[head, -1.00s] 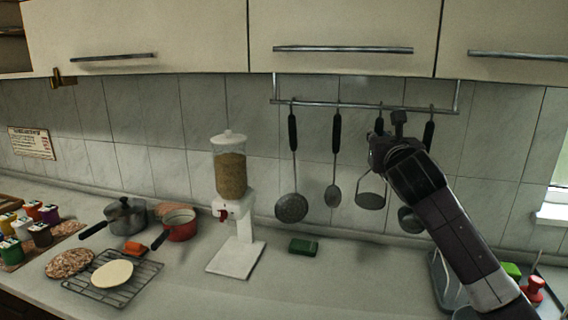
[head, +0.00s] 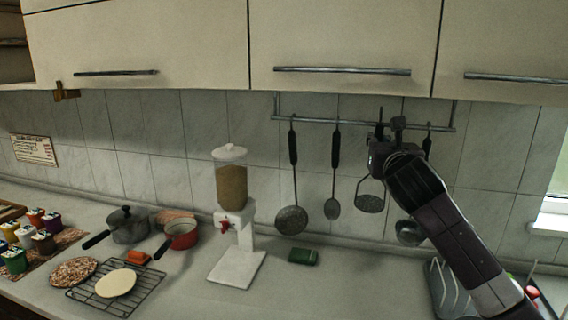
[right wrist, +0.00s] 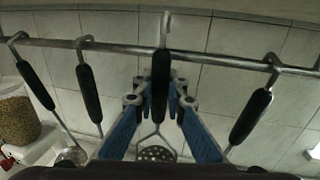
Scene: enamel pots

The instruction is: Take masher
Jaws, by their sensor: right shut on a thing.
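The masher (head: 370,200), with a black handle and a perforated metal plate, is at the hanging rail, third among the utensils. My right gripper (head: 380,138) covers its handle in the head view. In the right wrist view the blue fingers of my right gripper (right wrist: 160,98) are shut on the black handle (right wrist: 161,72) from both sides. The masher's plate (right wrist: 157,153) shows below the fingers. The top of the masher is close to the rail; I cannot tell whether its hook still rests on it. My left gripper is not in view.
The rail (head: 350,124) also holds a skimmer (head: 291,219), a spoon (head: 333,208) and a ladle (head: 408,233). Cabinets (head: 340,45) hang above. A grain dispenser (head: 232,190), a green sponge (head: 303,257) and a dish rack (head: 448,285) stand below on the counter.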

